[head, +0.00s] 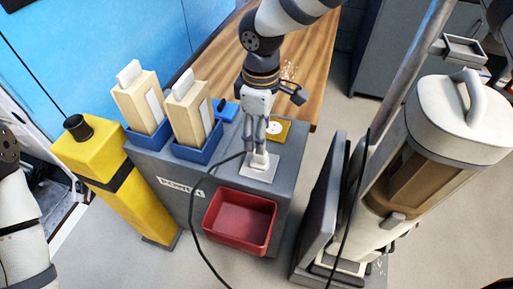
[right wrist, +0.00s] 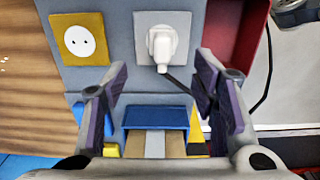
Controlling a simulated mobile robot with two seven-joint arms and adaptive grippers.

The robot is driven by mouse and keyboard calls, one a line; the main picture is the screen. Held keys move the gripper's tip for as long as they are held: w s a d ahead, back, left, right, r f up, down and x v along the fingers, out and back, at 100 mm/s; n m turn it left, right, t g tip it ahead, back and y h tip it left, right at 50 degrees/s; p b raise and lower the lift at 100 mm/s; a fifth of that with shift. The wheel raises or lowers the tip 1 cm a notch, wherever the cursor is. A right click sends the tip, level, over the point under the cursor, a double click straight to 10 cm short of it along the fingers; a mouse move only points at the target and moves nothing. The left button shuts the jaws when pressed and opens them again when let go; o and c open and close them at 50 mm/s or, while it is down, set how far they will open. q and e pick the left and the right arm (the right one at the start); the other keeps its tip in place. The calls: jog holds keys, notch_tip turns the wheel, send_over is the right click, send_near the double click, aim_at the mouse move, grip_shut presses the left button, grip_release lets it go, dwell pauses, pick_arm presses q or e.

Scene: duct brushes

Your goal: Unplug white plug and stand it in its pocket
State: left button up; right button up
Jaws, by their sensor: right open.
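The white plug (right wrist: 162,45) sits in the pale socket plate (right wrist: 178,22) on top of the grey box, with a black cable running from it. In the head view the plug (head: 259,160) is just below my right gripper (head: 257,143). In the right wrist view my right gripper (right wrist: 163,72) is open, its fingers apart with nothing between them, and the plug lies ahead of the gap. Which holder is the plug's pocket I cannot tell; a small blue holder (head: 226,110) stands behind the gripper. My left arm shows at the left edge, its gripper out of view.
A yellow socket plate (head: 281,130) lies beside the plug's plate. Two blue holders (head: 196,153) with cream blocks stand at the left of the grey box (head: 284,185). A red bin (head: 240,220) hangs on its front. A yellow canister and a large vacuum machine (head: 430,150) flank it.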

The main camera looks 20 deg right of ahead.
aim_at(260, 156)
pick_arm(q)
jog(key=shift+s, duration=0.2)
pick_arm(e)
jog(key=shift+s, duration=0.2)
notch_tip(260, 156, down, 7)
jog(key=shift+f+b, duration=0.15)
jog(key=shift+b, duration=1.05)
jog(key=shift+f, duration=0.85)
pick_arm(q)
jog(key=shift+g, duration=0.5)
jog(key=s+f, duration=0.3)
jog(key=shift+f, duration=0.1)
jog(key=shift+w+r, duration=0.25)
pick_arm(e)
grip_shut()
jog(key=shift+r, duration=0.15)
